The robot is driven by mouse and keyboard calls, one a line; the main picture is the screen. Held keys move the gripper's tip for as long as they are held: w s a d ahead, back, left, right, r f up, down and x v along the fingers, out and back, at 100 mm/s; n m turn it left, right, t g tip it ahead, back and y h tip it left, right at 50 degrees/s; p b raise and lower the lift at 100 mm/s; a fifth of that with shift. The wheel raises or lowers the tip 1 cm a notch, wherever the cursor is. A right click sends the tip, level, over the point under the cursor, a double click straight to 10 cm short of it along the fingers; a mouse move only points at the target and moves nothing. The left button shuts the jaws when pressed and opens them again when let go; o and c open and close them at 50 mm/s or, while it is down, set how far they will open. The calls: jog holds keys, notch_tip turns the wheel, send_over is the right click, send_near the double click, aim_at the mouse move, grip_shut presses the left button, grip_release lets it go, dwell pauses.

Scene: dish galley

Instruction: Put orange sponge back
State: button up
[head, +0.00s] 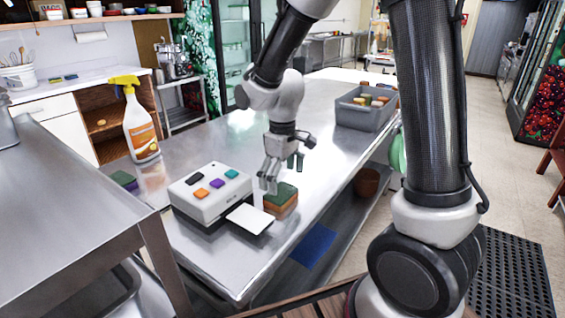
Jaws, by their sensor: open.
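The orange sponge (281,204) has a green top layer and rests on the steel table (215,155), just right of a white box with coloured buttons. My gripper (282,172) is open and points down just above and slightly behind the sponge. One finger hangs close to the sponge's left top edge. I cannot tell whether it touches. A grey bin (359,116) with several coloured items in it stands farther back on the table.
The white button box (207,192) has a white card (250,219) sticking out toward the front. A yellow-topped spray bottle (139,125) stands at the left. A green and purple block (124,180) lies near the left edge. The table between sponge and bin looks clear.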

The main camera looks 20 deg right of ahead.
aim_at(282, 192)
jog(key=s+d+r+m+t, duration=0.1)
jog(key=s+d+r+m, duration=0.1)
jog(key=s+d+r, duration=0.35)
jog(key=s+d+r+m+t, duration=0.1)
jog(key=s+d+r, duration=0.15)
jog(key=r, duration=0.65)
jog(key=s+d+r+m+t, duration=0.1)
jog(key=s+d+m, duration=0.1)
jog(key=s, duration=0.3)
jog(key=s+d+r+m+t, duration=0.1)
jog(key=s+d+m, duration=0.1)
jog(key=s+d, duration=0.2)
jog(key=shift+s+d+r, duration=0.25)
jog(key=shift+s+d, duration=0.1)
jog(key=shift+s, duration=0.6)
